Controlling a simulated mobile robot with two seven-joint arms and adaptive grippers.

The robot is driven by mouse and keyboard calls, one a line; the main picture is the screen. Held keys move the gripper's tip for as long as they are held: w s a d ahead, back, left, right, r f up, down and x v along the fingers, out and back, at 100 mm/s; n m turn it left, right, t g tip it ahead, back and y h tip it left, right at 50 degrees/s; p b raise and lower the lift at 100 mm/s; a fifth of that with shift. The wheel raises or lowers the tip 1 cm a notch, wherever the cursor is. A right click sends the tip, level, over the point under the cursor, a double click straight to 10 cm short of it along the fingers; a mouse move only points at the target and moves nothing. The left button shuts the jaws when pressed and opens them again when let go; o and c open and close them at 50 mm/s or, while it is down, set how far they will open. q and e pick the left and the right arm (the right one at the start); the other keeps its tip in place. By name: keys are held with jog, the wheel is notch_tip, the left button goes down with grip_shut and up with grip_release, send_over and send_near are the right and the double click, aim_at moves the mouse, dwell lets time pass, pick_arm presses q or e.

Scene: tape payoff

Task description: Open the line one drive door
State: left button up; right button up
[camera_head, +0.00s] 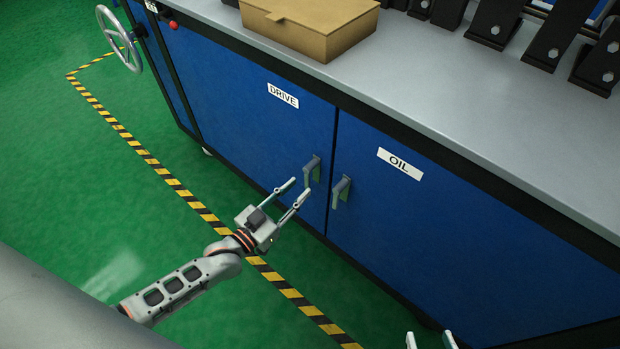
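The blue drive door (257,130) is on the front of the cabinet, under a white DRIVE label (283,95). It looks shut, flush with the front. Its grey handle (312,171) sits at the door's right edge. My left gripper (298,189) is open and empty, its two fingers spread and pointing toward the drive handle. The fingertips are just left of and below the handle; I cannot tell whether they touch it. My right gripper (430,341) shows only its fingertips at the bottom edge, apart from each other, with nothing visible between them.
The blue oil door (430,220) with its own handle (341,191) is right beside the drive door and looks shut. A cardboard box (310,22) stands on the grey worktop (420,80). A handwheel (119,38) sticks out at the far left. Green floor with striped tape is clear in front.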

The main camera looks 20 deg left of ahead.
aim_at(306, 182)
pick_arm(q)
jog(key=x, duration=0.3)
jog(key=shift+w+d+f+b, duration=0.2)
jog(key=shift+w+f+b, duration=0.05)
jog(key=shift+w+b, duration=0.1)
jog(key=shift+w+d+r, duration=0.15)
jog(key=shift+w+d, duration=0.05)
jog(key=shift+w, duration=0.4)
grip_shut()
